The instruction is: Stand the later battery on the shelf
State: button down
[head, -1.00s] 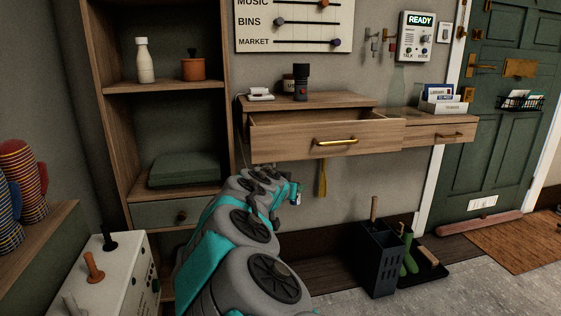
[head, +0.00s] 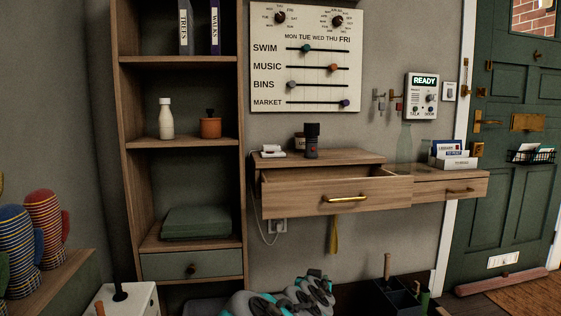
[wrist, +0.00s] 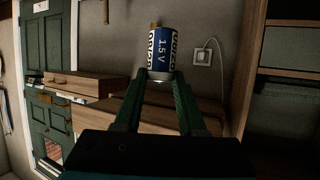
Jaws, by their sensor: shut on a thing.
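My gripper (wrist: 159,76) is shut on a battery (wrist: 162,52), holding it by one end. The battery is a blue and white cylinder marked "1.5 V", with a small brass-coloured tip at its top in the wrist view. A date is printed on its label, only partly legible. The head view shows neither the gripper nor the battery, only my arm at the bottom edge. The wooden shelf unit (head: 242,100) stands at left in the head view. One board holds a white bottle (head: 166,119) and an orange pot (head: 210,126); a green box (head: 196,222) sits lower.
A wall-mounted cabinet has an open drawer (head: 335,199) jutting out; its inside is mostly hidden. A black torch (head: 311,141) stands on top. A sliders board (head: 306,60) hangs above. Striped cactus-like objects (head: 45,225) stand at left. A green door (head: 510,130) is at right.

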aim_at(345, 155)
jog(key=i+l+u, duration=0.1)
jog(key=l+u, duration=1.15)
jog(key=l, duration=0.15)
